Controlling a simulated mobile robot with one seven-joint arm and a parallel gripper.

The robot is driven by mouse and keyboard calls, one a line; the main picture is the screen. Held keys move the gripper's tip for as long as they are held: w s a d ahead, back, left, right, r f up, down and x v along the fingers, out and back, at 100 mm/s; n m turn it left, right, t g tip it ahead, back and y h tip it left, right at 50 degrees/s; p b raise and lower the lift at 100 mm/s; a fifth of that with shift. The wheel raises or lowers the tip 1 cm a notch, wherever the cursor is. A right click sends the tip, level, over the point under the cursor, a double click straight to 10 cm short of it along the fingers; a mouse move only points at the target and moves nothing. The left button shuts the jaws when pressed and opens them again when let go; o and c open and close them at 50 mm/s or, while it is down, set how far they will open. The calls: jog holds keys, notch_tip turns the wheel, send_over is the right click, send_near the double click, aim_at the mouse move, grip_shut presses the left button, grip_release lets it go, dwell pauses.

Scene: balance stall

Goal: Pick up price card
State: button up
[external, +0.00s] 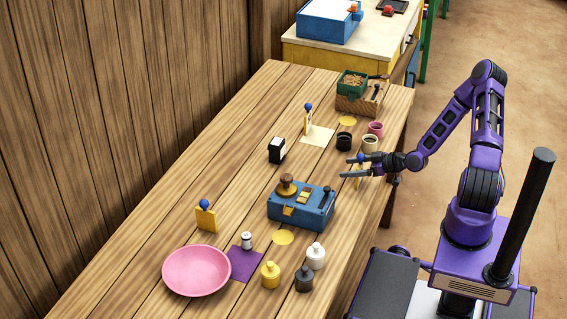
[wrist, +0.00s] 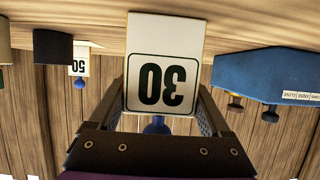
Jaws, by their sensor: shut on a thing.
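A price card (wrist: 162,62) marked 30, white with a dark border and a blue knob (wrist: 155,125), appears upside down in the wrist view, between my two fingers. My gripper (external: 346,167) is shut on it at the right side of the table in the external view. There the card (external: 364,172) is partly hidden by my fingers. I cannot tell whether its foot touches the table.
A blue balance box (external: 312,210) is just left of and nearer than my gripper. Cups (external: 370,144) stand close behind it. A pink plate (external: 196,271), small pots (external: 316,256) and a yellow card (external: 206,218) are at the near end. The table (external: 240,150) is clear along its left.

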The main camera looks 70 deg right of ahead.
jog(key=shift+r, duration=0.1)
notch_tip(320, 180, up, 10)
jog(key=p, duration=0.1)
dwell(0.3)
jog(key=w+a+f+n+g+y+b, duration=0.1)
jog(key=w+a+n+y+b, duration=0.15)
jog(key=w, duration=0.85)
jog(key=w+a+f+n+y+b, duration=0.1)
jog(key=w+a+n+y, duration=0.15)
jog(key=w, duration=0.95)
jog(key=w+a+r+n+g+y+b, duration=0.1)
jog(key=w+a+n+g+y, duration=0.1)
jog(key=w+a, duration=0.6)
jog(key=w+a+r+n+g+y+b, duration=0.15)
jog(key=w+a, duration=0.25)
jog(key=a, duration=0.8)
jog(key=shift+t+y, duration=0.25)
jog(key=shift+y, duration=0.2)
jog(key=shift+w+a+f, duration=0.1)
jog(key=shift+a+f, duration=0.05)
jog(key=shift+f, duration=1.6)
jog(key=shift+a+f, duration=0.15)
jog(key=shift+f, duration=1.55)
jog(key=shift+w+a+f, duration=0.1)
jog(key=shift+a+f, duration=0.05)
jog(key=shift+f, duration=1.6)
jog(key=shift+s+f+b, duration=0.1)
jog(key=shift+b, duration=0.2)
